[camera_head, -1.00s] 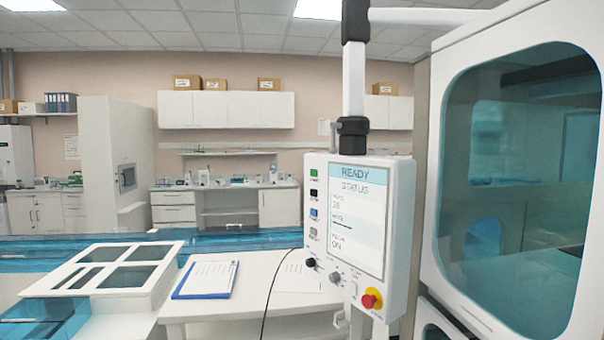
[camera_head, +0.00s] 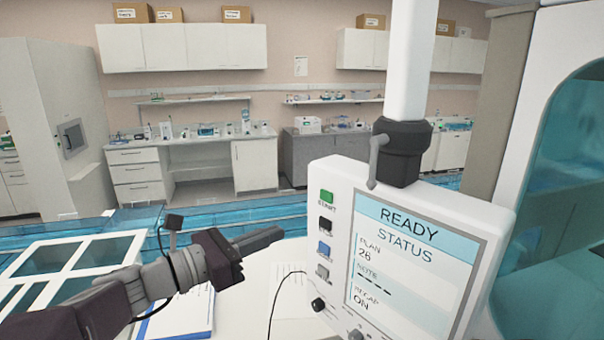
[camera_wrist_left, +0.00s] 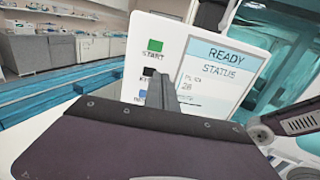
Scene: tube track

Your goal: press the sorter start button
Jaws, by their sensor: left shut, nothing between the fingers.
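The sorter control panel is a white box (camera_head: 338,178) hanging from a post, with a screen (camera_head: 412,265) reading READY, STATUS, PLAN 26. The green start button (camera_head: 327,196) is at the top of the button column left of the screen; black, blue and grey buttons sit below it. My left gripper (camera_head: 276,235) is shut and empty, pointing at the panel from the left, a little below the green button and apart from it in the head view. In the left wrist view the shut fingers (camera_wrist_left: 161,90) overlap the black button, below the green button (camera_wrist_left: 155,45). My right gripper is not in view.
A clipboard (camera_head: 190,312) lies on the white table under my left arm. Dark knobs (camera_head: 318,304) sit low on the panel, and a black cable runs over the table. A glass-windowed cabinet (camera_head: 560,190) stands at the right. A white framed lid (camera_head: 75,262) is at the left.

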